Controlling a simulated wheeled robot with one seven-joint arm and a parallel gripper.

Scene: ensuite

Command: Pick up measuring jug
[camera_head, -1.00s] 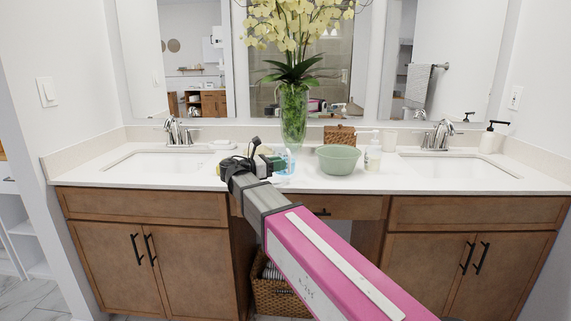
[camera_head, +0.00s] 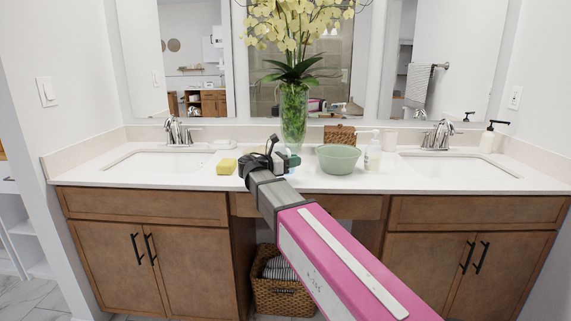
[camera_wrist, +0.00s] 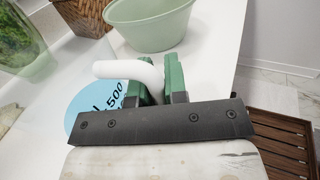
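The measuring jug (camera_wrist: 88,98) is at the left of the wrist view, a clear body with a light blue part marked 500 and a white handle (camera_wrist: 122,69). My gripper (camera_wrist: 160,82) has two green fingers close together, one on each side of the handle's end, and looks shut on it. Part of the jug is hidden behind the fingers and the black gripper bar. In the head view my gripper (camera_head: 284,161) is over the counter's front middle, and my arm mostly hides the jug there.
A green bowl (camera_head: 338,159) stands close to the right of my gripper, with a soap bottle (camera_head: 373,153) beyond it. A yellow sponge (camera_head: 227,166) lies to the left. A tall flower vase (camera_head: 293,118) and a wicker box (camera_head: 340,135) stand behind. Sinks lie on both sides.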

